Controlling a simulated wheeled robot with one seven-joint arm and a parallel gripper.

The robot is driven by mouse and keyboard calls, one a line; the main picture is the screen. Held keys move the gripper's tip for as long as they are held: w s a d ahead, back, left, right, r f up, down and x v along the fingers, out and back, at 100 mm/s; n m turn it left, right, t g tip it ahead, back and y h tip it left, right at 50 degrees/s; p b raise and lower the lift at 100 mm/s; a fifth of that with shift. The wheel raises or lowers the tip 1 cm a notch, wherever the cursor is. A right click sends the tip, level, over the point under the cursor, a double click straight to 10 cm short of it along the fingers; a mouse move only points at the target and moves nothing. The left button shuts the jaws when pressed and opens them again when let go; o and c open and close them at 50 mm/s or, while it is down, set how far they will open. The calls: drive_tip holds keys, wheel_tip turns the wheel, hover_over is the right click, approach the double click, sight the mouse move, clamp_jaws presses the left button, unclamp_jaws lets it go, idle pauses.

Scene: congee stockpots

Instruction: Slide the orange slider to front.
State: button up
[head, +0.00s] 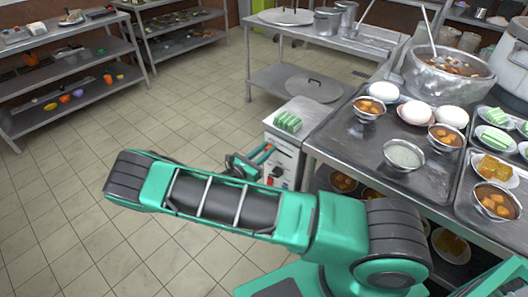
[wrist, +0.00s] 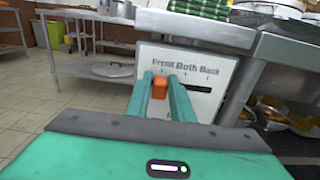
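The orange slider (wrist: 160,87) shows in the wrist view on the pale front panel (wrist: 203,72) of a machine. The panel is labelled "Front Both Back" from left to right. The slider sits below the "Front" word, toward the left of the label row. My gripper (wrist: 161,79) has its two teal fingers at the panel, one on each side of the slider. Whether both fingers press on it cannot be told. In the head view my gripper (head: 267,154) reaches the machine's front (head: 283,164), and the slider cannot be made out there.
Green striped pieces (head: 287,121) lie on the machine's top. A steel counter (head: 345,143) with bowls, eggs and a stockpot (head: 449,72) stands close at its right. A steel table (head: 279,77) is behind. Shelves (head: 62,75) stand at the far left. The tiled floor at left is clear.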

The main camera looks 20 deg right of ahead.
drive_tip(key=o, duration=0.4)
drive_tip(key=shift+w+a, duration=0.25)
drive_tip(key=shift+w, duration=0.1)
drive_tip(key=shift+s+d, duration=0.1)
drive_tip(key=v, duration=1)
drive_tip(key=shift+s+a, duration=0.25)
drive_tip(key=shift+a, duration=0.1)
drive_tip(key=shift+d, duration=0.1)
